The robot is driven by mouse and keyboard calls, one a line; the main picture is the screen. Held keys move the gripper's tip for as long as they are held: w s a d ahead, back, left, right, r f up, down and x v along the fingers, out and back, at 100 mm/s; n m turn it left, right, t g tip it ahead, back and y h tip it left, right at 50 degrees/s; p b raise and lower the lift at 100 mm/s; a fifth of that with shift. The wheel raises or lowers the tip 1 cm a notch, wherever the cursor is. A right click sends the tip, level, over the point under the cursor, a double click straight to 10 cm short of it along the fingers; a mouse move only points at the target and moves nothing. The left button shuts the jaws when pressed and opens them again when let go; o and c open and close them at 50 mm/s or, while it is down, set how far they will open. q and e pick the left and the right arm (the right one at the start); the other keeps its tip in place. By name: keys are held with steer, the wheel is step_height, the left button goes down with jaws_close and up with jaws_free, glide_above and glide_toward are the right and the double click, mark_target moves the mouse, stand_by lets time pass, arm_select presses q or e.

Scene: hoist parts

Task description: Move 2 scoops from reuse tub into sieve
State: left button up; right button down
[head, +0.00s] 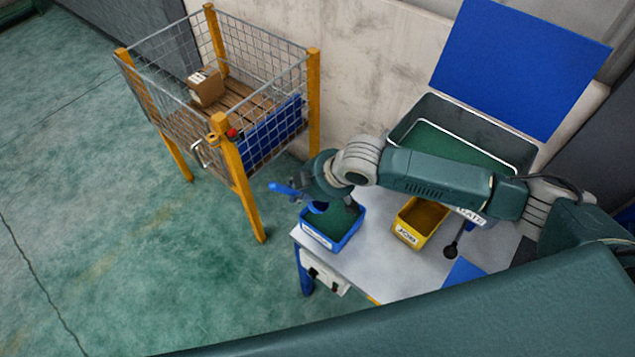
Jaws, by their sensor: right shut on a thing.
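My right gripper (318,192) is shut on a blue scoop (285,188), over the blue tub (308,238) at the left end of the table. The scoop's handle sticks out to the left; whether its bowl touches the tub's contents is hidden. The blue tub has a dark green inside and a small label that I cannot read. A yellow tub (407,240) with a label stands to its right. A grey bin (440,106) with a green surface and pale inner rim stands behind my right arm; I cannot tell if it is the sieve. My left gripper is out of view.
The grey table (375,265) is bare between and in front of the tubs. A dark knob (450,252) stands near the yellow tub. A blue panel (520,65) rises behind the bin. A wire cage (260,55) with a cardboard box (206,88) stands at left.

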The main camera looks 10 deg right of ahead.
steer(key=shift+n+g+y, duration=0.3)
steer(key=shift+n+y, duration=0.5)
steer(key=d+f+b, duration=0.1)
steer(key=f+b, duration=0.1)
steer(key=f, duration=0.3)
steer(key=w+d+f+b, duration=0.1)
steer(key=d+f, duration=0.1)
steer(key=f, duration=0.3)
steer(key=w+d+f+b, duration=0.1)
steer(key=d+f+b, duration=0.1)
steer(key=f, duration=0.3)
steer(key=shift+w+d+f+b, duration=0.1)
steer(key=shift+d+f+b, duration=0.05)
steer(key=shift+b, duration=0.2)
steer(key=shift+d+f+b, duration=0.15)
steer(key=shift+d+b, duration=0.25)
steer(key=shift+d, duration=0.05)
step_height(320, 180, up, 9)
steer(key=p, duration=0.6)
steer(key=shift+p, duration=0.3)
